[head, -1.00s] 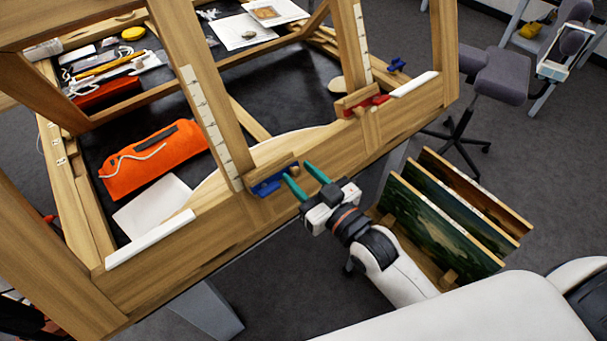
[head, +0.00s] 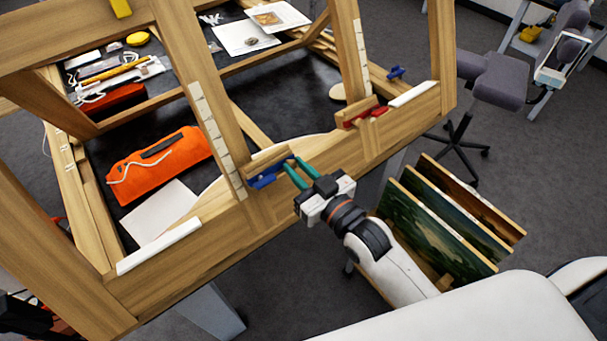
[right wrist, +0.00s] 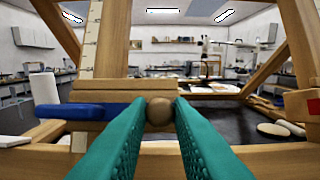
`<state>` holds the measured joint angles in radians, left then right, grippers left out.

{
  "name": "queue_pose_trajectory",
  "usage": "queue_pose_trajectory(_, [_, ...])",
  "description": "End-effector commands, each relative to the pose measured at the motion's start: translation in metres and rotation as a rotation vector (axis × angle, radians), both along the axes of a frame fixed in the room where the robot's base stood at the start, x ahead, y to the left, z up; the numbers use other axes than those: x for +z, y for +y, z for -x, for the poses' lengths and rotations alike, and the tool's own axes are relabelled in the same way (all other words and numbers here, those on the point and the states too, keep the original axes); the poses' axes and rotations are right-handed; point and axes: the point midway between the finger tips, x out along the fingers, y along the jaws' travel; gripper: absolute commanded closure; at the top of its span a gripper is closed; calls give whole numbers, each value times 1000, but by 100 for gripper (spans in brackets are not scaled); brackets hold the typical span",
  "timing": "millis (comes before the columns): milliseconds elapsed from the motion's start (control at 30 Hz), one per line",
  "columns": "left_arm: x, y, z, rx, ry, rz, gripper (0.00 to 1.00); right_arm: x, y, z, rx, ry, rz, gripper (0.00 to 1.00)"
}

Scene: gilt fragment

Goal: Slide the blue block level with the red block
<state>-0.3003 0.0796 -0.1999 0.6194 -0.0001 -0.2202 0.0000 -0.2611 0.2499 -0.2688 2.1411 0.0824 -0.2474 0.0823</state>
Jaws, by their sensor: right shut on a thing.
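The blue block (head: 264,179) is on the front of the left wooden post, beside a white graduated scale (head: 213,140). It carries a wooden strip and a round wooden knob. My right gripper (head: 293,162) is shut on this knob (right wrist: 160,114), which sits between its teal fingertips in the right wrist view. The blue block (right wrist: 90,111) shows left of the fingers there. The red block (head: 357,117) is on the right post with its own wooden strip. In the right wrist view, part of the red block (right wrist: 313,105) shows at the right edge, at about the blue block's picture height. My left gripper is not visible.
The wooden frame's front rail (head: 200,245) runs below both posts, with white bars (head: 158,246) on it. Behind lies a dark surface with an orange pouch (head: 160,160) and papers. Framed paintings (head: 440,225) stand below right, near a stool (head: 497,78).

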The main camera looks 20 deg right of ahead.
Motion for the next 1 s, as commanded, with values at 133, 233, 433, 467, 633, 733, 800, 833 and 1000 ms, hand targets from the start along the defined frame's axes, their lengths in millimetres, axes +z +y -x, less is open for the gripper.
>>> queue_pose_trajectory(133, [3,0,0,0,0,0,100,5,1,-2,0,-6,-2,100])
queue_pose_trajectory(233, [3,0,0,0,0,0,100,4,1,-2,0,-5,-2,100])
queue_pose_trajectory(433, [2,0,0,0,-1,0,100,3,1,-2,0,-3,-1,60])
queue_pose_trajectory(467, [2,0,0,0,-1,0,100,3,1,-1,0,-3,-1,60])
queue_pose_trajectory(633, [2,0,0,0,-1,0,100,3,1,-1,0,-2,-1,60])
queue_pose_trajectory(733, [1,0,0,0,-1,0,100,2,0,0,0,-1,0,60])
queue_pose_trajectory(800, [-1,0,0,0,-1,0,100,1,-2,5,0,-1,0,60])
queue_pose_trajectory(833, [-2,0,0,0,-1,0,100,1,-3,8,-1,-1,0,60])
queue_pose_trajectory(1000, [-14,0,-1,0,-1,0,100,-2,-14,39,0,1,0,60])
